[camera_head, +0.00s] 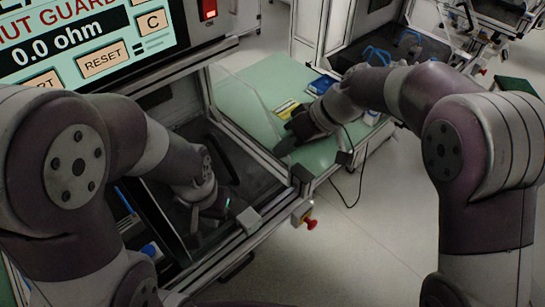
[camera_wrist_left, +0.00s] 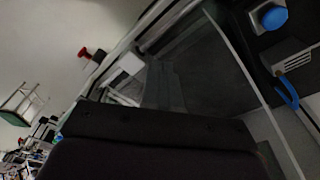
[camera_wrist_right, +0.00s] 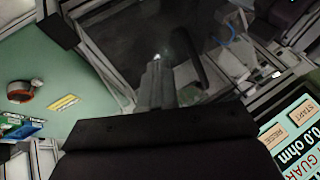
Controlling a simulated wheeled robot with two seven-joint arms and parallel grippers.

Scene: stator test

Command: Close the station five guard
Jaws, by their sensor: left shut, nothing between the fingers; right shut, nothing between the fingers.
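The station five display (camera_head: 80,40) reads "SHUT GUARD" and "0.0 ohm", partly cut off. Below it is the open station bay (camera_head: 240,150), with a dark interior. A clear panel with a pale edge, perhaps the guard (camera_wrist_left: 245,60), crosses the left wrist view; its exact position is hard to tell. My left gripper (camera_head: 205,215) is shut and empty, low at the front of the bay beside a grey block (camera_head: 247,220); its fingers (camera_wrist_left: 165,85) show in the left wrist view. My right gripper (camera_head: 288,146) is shut and empty above the green bench, right of the bay.
The green bench top (camera_head: 250,105) carries a yellow label (camera_head: 287,108) and blue parts (camera_head: 320,86). A red knob (camera_head: 310,224) sticks out at the bay's front corner. A thin cable hangs near the bench's front edge. The floor to the right is open.

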